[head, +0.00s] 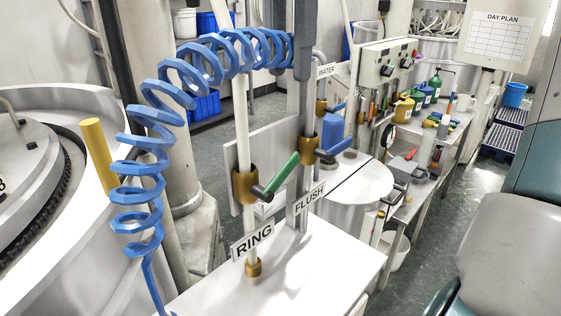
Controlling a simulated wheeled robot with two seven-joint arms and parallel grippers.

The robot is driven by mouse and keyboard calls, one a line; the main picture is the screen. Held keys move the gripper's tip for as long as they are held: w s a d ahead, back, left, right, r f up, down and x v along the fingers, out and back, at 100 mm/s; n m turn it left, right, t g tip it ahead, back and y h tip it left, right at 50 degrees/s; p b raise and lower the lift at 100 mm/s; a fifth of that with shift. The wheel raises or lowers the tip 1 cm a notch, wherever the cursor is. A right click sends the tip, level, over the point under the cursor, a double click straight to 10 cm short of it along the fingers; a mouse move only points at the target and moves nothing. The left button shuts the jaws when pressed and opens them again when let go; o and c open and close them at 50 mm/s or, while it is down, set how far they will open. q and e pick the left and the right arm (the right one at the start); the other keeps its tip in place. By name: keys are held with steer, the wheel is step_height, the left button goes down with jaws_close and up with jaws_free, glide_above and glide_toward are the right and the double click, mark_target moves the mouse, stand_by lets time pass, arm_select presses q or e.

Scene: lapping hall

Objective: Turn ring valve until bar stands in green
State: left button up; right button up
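The ring valve (245,186) is a brass body on a white vertical pipe, in the middle of the head view. Its dark lever carries a green grip (283,172) that slants up to the right. A RING sign (252,240) sits below it. I cannot make out a bar or a green zone. Grey and teal parts at the right edge seem to be my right arm. No fingertips of either gripper show, so neither gripper is seen touching the valve.
A coiled blue hose (137,196) hangs at the left, near a yellow post (99,157). A cluttered bench (398,212) stands behind to the right.

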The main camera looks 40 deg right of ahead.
mark_target(287, 161)
steer(key=shift+w+f, duration=0.1)
steer(key=shift+f, duration=0.05)
step_height(287, 161, down, 17)
steer(key=p, duration=0.4)
stand_by(0.6)
jaws_close()
stand_by(1.3)
